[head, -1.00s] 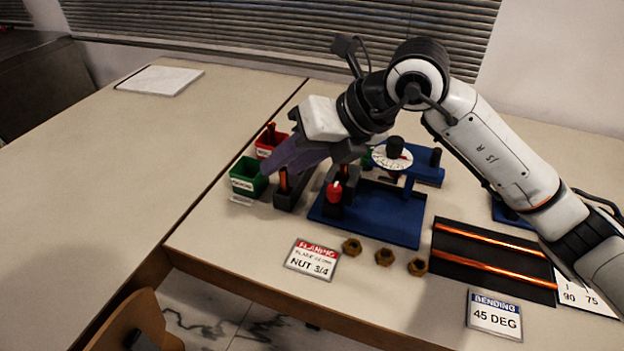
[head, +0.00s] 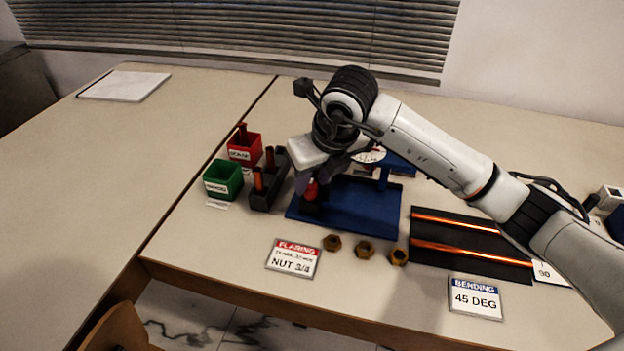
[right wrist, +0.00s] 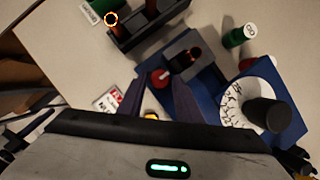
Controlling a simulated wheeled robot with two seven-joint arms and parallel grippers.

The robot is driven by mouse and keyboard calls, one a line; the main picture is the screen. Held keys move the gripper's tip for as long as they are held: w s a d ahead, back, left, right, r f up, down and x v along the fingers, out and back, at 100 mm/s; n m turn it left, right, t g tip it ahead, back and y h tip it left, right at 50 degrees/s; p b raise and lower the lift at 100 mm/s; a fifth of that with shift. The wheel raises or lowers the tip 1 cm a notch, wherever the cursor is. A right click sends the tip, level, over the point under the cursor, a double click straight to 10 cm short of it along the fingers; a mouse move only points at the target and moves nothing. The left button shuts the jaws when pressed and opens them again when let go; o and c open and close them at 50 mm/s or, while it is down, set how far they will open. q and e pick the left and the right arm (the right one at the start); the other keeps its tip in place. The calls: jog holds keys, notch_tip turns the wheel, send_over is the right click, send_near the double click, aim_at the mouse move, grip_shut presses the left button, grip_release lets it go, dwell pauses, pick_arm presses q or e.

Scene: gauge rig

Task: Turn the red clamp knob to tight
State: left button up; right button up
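The red clamp knob (head: 311,190) sits at the left end of the blue rig base (head: 345,218), partly hidden by my right gripper (head: 308,180). In the right wrist view the red knob (right wrist: 160,77) lies between the tips of the two dark fingers (right wrist: 160,82), with a small gap showing on each side. The right gripper is open and points down at the knob. Beside the knob is a dark clamp block (right wrist: 183,62) with a copper tube end in it. My left gripper is not in view.
A red bin (head: 244,150), a green bin (head: 222,181) and a dark tube rack (head: 262,200) stand left of the rig. Several brass nuts (head: 364,249) and a flaring card (head: 293,259) lie in front. A white dial (right wrist: 245,104) stands on the rig's other side.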

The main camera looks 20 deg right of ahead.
jog(key=shift+w+f, duration=0.2)
jog(key=shift+f, duration=0.25)
jog(key=shift+c, duration=0.5)
jog(key=c, duration=0.7)
